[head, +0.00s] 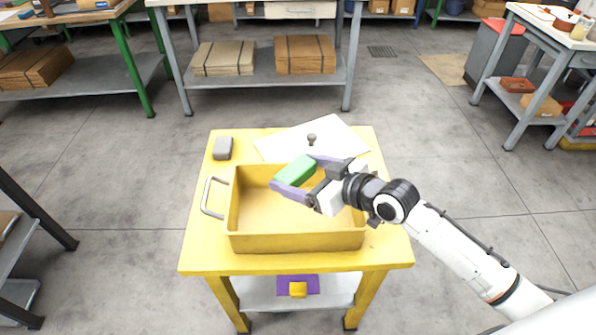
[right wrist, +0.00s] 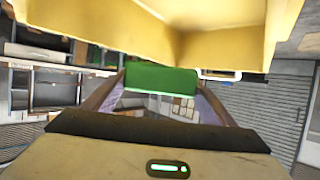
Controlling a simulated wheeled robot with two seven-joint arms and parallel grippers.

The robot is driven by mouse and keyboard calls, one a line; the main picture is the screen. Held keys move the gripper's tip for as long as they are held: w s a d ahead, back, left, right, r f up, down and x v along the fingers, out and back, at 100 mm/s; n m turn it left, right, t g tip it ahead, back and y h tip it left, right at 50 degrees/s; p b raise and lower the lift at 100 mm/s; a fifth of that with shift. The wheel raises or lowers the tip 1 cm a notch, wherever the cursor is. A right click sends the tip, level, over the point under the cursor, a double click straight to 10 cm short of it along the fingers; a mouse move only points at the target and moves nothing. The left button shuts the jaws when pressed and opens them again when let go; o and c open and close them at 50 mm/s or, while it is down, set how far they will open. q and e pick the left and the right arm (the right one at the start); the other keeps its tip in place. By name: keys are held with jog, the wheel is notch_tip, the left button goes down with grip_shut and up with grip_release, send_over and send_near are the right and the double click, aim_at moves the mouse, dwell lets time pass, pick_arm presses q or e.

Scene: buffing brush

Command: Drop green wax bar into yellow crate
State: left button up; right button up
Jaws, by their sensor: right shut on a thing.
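The green wax bar (head: 295,171) is held between the purple fingers of my right gripper (head: 292,177). It is above the yellow crate (head: 296,242), over the upper middle part of its opening. In the right wrist view the green bar (right wrist: 161,79) spans between the fingertips, with the crate (right wrist: 215,45) filling the top of the picture. The crate stands on the yellow table and its visible floor is bare. My left gripper does not show in either view.
The yellow table (head: 195,257) also bears a grey block (head: 222,148), a white sheet (head: 345,140) with a small dark knob (head: 311,138), and a metal handle (head: 208,197) beside the crate. A lower shelf holds a purple item and a yellow block (head: 298,289). Workbenches stand behind.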

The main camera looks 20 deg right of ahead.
jog(key=shift+f, duration=0.4)
jog(key=shift+r, duration=0.1)
jog(key=o, duration=1.2)
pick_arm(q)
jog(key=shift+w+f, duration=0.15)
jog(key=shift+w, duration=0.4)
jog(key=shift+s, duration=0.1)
pick_arm(e)
jog(key=shift+s+d, duration=0.1)
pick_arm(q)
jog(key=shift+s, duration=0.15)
pick_arm(e)
jog(key=v, duration=1)
